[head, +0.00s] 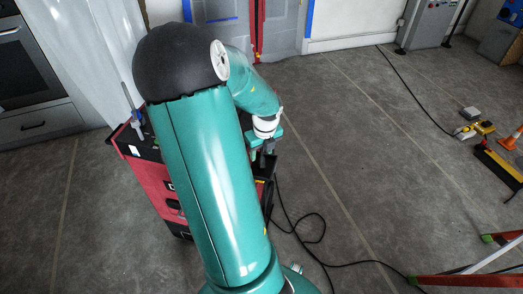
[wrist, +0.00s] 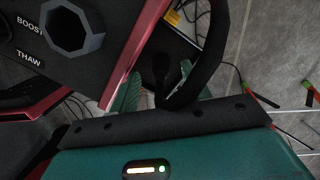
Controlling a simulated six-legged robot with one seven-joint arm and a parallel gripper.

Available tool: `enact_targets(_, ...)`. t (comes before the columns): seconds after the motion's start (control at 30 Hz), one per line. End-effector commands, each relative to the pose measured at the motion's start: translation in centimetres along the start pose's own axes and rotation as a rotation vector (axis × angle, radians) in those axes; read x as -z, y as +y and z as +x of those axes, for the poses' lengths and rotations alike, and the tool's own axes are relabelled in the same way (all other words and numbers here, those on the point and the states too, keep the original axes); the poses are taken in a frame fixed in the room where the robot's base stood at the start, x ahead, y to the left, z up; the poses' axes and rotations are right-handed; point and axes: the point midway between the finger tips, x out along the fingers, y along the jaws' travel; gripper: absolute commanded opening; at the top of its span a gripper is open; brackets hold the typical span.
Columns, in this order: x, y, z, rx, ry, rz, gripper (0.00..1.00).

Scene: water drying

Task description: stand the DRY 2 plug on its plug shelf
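My gripper (head: 264,147) is at the right side of a red and black machine (head: 155,195) in the head view. In the wrist view two teal fingers of my gripper (wrist: 158,85) stand apart. A dark plug-like piece (wrist: 160,66) and a thick black loop (wrist: 217,45) show at the gap between them. I cannot tell whether the fingers grip either one. No DRY 2 label is readable, so I cannot tell if this piece is the DRY 2 plug. I cannot make out the plug shelf.
The machine's black top (wrist: 28,35) has a hexagonal socket (wrist: 68,28) and BOOST and THAW labels. A black cable (head: 315,238) lies on the grey floor. A yellow tool (head: 480,129) and a red and green frame (head: 475,281) are at the right. The middle floor is open.

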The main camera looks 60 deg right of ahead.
Motion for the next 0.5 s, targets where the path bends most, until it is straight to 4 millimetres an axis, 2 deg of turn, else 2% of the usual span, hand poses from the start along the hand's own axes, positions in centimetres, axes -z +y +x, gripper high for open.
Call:
enact_targets(0.27, -0.1, 0.0, -0.9, 0.001, -0.003, -0.001, 0.47)
enact_targets(0.37, -0.2, 0.1, -2.4, 0.000, -0.005, -0.003, 0.47)
enact_targets(0.5, -0.2, 0.1, -5.4, 0.000, -0.007, -0.004, 0.47)
